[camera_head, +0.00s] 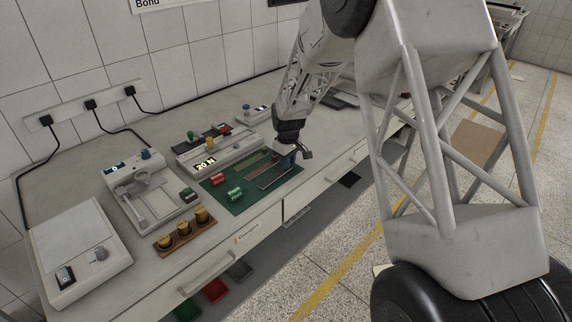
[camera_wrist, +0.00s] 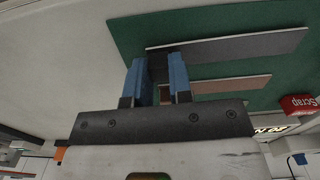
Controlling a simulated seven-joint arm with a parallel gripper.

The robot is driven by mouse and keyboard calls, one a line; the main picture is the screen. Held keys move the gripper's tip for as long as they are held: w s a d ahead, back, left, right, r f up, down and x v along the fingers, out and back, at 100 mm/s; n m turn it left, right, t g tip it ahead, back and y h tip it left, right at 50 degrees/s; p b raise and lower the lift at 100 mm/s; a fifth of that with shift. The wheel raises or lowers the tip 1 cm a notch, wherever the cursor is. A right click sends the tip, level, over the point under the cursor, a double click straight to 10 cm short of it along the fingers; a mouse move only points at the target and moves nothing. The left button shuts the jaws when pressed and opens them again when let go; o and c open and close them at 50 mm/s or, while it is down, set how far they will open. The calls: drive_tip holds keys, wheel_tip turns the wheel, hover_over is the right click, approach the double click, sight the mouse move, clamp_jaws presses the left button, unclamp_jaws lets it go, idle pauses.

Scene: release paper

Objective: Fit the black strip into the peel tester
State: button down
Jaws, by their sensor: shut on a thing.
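The black strip (camera_wrist: 240,46) runs across the wrist view over a green mat (camera_wrist: 125,30). My gripper (camera_wrist: 159,72), with blue fingers, is shut on the strip's left end in that view. In the head view my gripper (camera_head: 290,156) is at the mat's far right corner, and the strip (camera_head: 276,173) lies along or just above the mat; any gap is too small to tell. A pale device with a "20 N" display (camera_head: 205,163) stands behind the mat and is likely the peel tester. Its clamp is not clear from here.
A reddish-brown strip (camera_wrist: 232,88) lies beside the black one. A red Scrap block (camera_head: 217,180) and a green block (camera_head: 235,194) stand on the mat. Left are another display device (camera_head: 150,205), a wooden rack (camera_head: 185,240) with brass weights, and a flat white device (camera_head: 80,250).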

drive_tip(key=shift+r, duration=0.65)
wheel_tip(320, 180, up, 2)
drive_tip(key=shift+r, duration=0.1)
drive_tip(key=s+d+r, duration=0.1)
drive_tip(key=s+d, duration=0.2)
drive_tip(key=s, duration=1.2)
drive_tip(key=shift+s+d, duration=0.15)
drive_tip(key=shift+s, duration=0.2)
drive_tip(key=shift+r, duration=0.1)
drive_tip(key=shift+w, duration=0.1)
drive_tip(key=w+a+r, duration=0.1)
drive_tip(key=w+a, duration=0.6)
drive_tip(key=w, duration=0.3)
drive_tip(key=w+a+r, duration=0.2)
drive_tip(key=w+a, duration=0.5)
drive_tip(key=w, duration=0.3)
drive_tip(key=shift+a+m, duration=0.15)
drive_tip(key=shift+m, duration=0.15)
drive_tip(key=shift+w, duration=0.15)
